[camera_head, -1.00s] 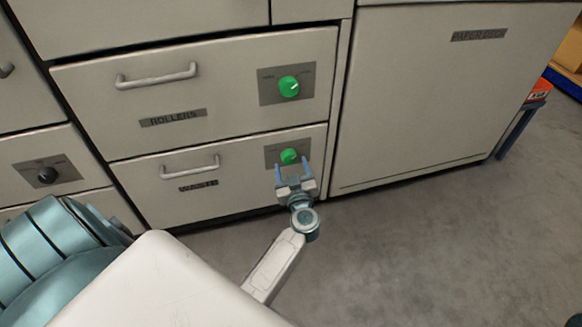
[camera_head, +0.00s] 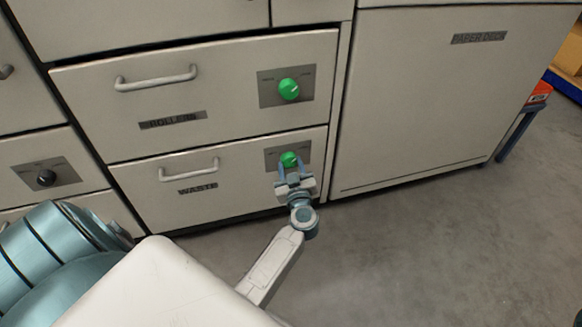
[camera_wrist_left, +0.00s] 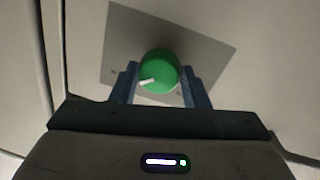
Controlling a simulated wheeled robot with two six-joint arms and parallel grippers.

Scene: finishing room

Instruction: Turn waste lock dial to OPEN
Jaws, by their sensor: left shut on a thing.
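The waste lock dial (camera_head: 289,158) is a round green knob on a grey plate at the right of the WASTE drawer (camera_head: 240,183). In the left wrist view the dial (camera_wrist_left: 159,68) sits between the two blue fingers, and its white pointer mark is towards the lower left of that picture. The small lettering on the plate is too blurred to read. My left gripper (camera_head: 293,165) is at the dial from below and is shut on it; it also shows in the left wrist view (camera_wrist_left: 160,85). My right gripper is not in view.
The ROLLERS drawer (camera_head: 220,120) above has its own green dial (camera_head: 289,89) and a bar handle. The WASTE drawer has a bar handle (camera_head: 189,170) left of its dial. A PAPER DECK cabinet (camera_head: 430,110) stands to the right. Grey floor (camera_head: 430,250) in front is clear.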

